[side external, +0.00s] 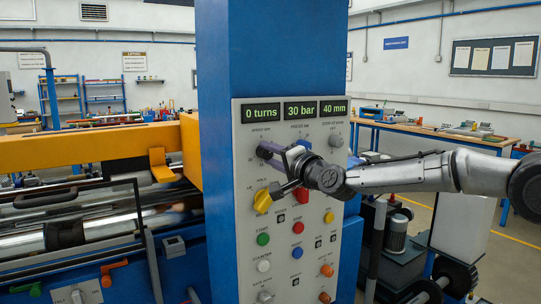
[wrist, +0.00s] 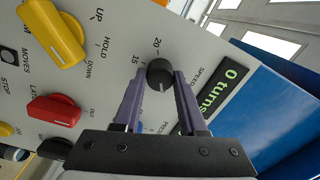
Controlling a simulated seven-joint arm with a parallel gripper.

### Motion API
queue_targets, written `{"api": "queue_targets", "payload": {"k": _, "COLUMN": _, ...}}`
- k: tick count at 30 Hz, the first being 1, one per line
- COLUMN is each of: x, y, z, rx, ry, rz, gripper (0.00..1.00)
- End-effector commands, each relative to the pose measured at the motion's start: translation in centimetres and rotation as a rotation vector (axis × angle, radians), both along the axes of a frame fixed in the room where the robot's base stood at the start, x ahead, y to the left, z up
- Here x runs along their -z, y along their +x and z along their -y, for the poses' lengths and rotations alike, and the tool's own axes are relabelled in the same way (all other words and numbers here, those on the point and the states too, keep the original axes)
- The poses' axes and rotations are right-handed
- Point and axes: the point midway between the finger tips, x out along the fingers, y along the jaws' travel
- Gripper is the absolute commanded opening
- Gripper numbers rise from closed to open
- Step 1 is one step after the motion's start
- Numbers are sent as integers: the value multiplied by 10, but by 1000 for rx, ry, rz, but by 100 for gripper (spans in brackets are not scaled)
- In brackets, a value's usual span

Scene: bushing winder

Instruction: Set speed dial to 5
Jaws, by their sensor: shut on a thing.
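The speed dial (wrist: 160,73) is a small black round knob on the grey control panel (side external: 245,285). In the wrist view its white pointer line points down the picture, toward my gripper body. The printed marks 15 and 20 show at its upper left; the other marks are hidden or unreadable. My gripper (wrist: 159,84) has its two purple fingers on either side of the knob, shut on it. In the side view my gripper (side external: 267,153) reaches in from the right to the panel's upper left and largely covers the dial.
A yellow knob (wrist: 53,32) and a red knob (wrist: 53,110) stand out from the panel close to my gripper. The turns display (side external: 262,113) reads "0 turns", beside "30 bar" and "40 mm". Several coloured buttons fill the lower panel. An orange beam (side external: 90,152) lies left.

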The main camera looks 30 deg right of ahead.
Motion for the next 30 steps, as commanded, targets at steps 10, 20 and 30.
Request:
{"api": "queue_targets", "payload": {"k": 10, "x": 1, "y": 0, "z": -1, "rx": -1, "ry": -1, "rz": -3, "gripper": 48}}
{"api": "queue_targets", "payload": {"k": 20, "x": 0, "y": 0, "z": 0, "rx": -1, "ry": -1, "rz": -1, "gripper": 71}}
{"api": "queue_targets", "payload": {"k": 30, "x": 0, "y": -22, "z": 0, "rx": -2, "ry": 0, "rz": -1, "gripper": 71}}
